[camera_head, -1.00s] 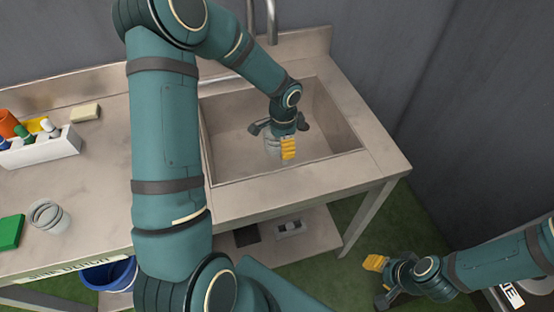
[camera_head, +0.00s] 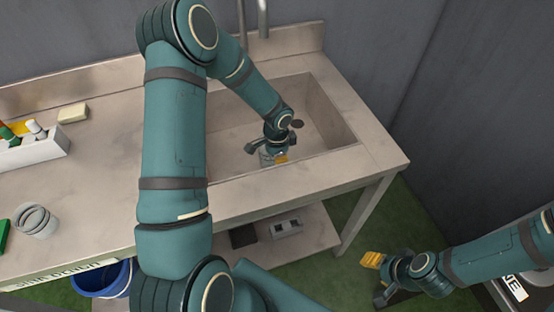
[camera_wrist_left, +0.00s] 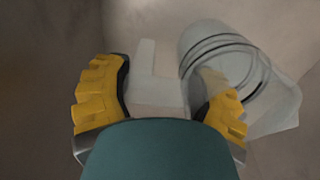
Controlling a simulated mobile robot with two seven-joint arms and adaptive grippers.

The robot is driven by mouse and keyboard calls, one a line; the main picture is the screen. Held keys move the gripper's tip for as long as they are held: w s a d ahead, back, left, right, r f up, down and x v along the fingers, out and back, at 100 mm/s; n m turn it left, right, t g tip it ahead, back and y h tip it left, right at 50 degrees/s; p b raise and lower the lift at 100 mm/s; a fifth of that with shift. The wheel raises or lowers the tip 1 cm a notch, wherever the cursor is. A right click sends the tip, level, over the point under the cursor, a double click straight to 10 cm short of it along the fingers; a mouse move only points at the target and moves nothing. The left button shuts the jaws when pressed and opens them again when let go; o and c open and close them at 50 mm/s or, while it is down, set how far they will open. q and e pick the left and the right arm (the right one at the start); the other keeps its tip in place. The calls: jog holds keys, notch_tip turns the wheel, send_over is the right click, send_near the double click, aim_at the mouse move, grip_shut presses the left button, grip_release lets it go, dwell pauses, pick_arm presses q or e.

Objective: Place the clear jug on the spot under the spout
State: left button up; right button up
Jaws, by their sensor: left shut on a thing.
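The clear jug (camera_wrist_left: 225,60) is pale and see-through, with dark rings near its rim. In the left wrist view its block-like handle (camera_wrist_left: 155,85) lies between the yellow fingers of my left gripper (camera_wrist_left: 160,105), which is shut on it. In the head view the gripper (camera_head: 272,152) is over the front part of the sink, and only a small part of the jug (camera_head: 266,161) shows below it. The spout (camera_head: 262,18) rises behind the sink, cut off by the top edge. The spot under it is not clearly visible. My right gripper (camera_head: 376,279) is open and empty, low at the right.
The sink (camera_head: 335,110) has raised walls around its basin. On the counter at left are a ribbed clear cup (camera_head: 37,222), a white caddy (camera_head: 35,150) with bottles and a pale block (camera_head: 73,114). A blue bucket (camera_head: 103,280) stands below. Counter right of the sink is narrow.

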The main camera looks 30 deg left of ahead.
pick_arm(q)
jog(key=shift+f, duration=0.2)
jog(key=o, duration=1.3)
jog(key=shift+o, duration=0.2)
jog(key=shift+r, duration=0.15)
jog(key=shift+r, duration=0.35)
notch_tip(320, 180, up, 11)
jog(key=p, duration=0.3)
jog(key=shift+w+r, duration=0.1)
jog(key=shift+r, duration=0.1)
jog(key=shift+f, duration=0.1)
